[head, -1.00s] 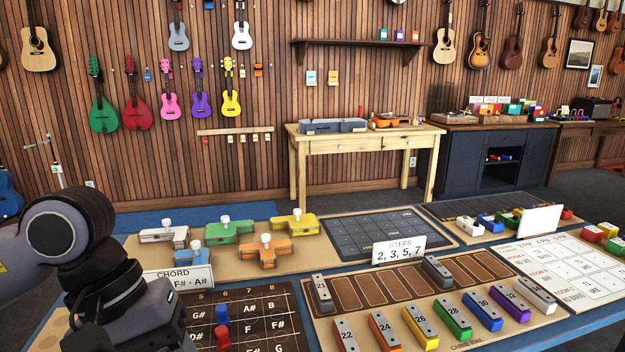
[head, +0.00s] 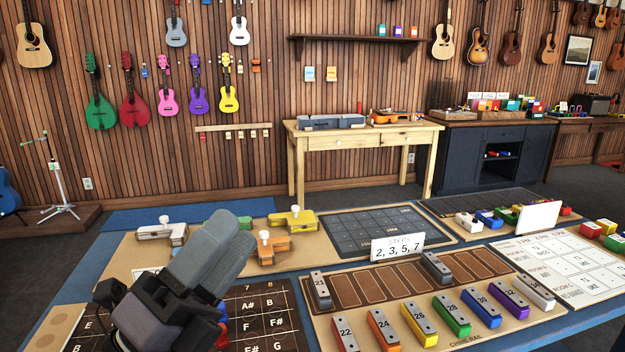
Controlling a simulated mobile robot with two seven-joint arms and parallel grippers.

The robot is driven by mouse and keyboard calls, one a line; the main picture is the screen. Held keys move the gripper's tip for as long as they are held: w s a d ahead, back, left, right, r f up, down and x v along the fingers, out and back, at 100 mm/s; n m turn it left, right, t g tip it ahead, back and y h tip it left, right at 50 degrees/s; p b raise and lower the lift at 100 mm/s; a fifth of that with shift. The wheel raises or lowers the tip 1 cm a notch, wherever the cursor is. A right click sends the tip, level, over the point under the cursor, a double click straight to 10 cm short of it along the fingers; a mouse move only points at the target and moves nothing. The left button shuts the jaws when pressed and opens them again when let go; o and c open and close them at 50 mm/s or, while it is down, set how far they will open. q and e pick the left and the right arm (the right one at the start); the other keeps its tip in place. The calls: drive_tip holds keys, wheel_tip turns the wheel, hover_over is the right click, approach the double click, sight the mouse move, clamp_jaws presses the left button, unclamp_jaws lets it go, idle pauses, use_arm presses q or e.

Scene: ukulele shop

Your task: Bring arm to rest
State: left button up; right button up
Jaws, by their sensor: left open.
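My left gripper (head: 222,243) is in the lower left of the head view, above the near left part of the table. Its two grey fingers point up and to the right. They look close together from this angle, but the jaws are open, and I see nothing held. The gripper covers part of the dark fretboard chart (head: 262,305) and hides the chord card. My right gripper is out of view.
White, orange and yellow capo-like pieces (head: 292,220) lie behind the gripper, with a green one partly hidden. The steps card (head: 397,247) stands at the middle. Chime bars (head: 451,316) line the front right. A microphone stand (head: 58,190) is at far left.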

use_arm(q)
drive_tip(key=w+a+f+n+g+y, duration=0.1)
drive_tip(key=a+f+n+y, duration=0.4)
drive_tip(key=f+n+y, duration=0.4)
drive_tip(key=w+a+f+n+g+y, duration=0.1)
drive_tip(key=a+f+n+y, duration=0.55)
drive_tip(key=f+n, duration=0.5)
drive_tip(key=s+a+f+n+g+y, duration=0.25)
drive_tip(key=s+f+n+g, duration=0.65)
drive_tip(key=s+f+g, duration=0.7)
wheel_tip(320, 180, down, 10)
drive_tip(key=w+d+t+h, duration=0.2)
drive_tip(key=w+t, duration=0.1)
drive_tip(key=t, duration=0.7)
drive_tip(key=shift+d+m+h+p, duration=0.3)
drive_tip(key=shift+m, duration=0.15)
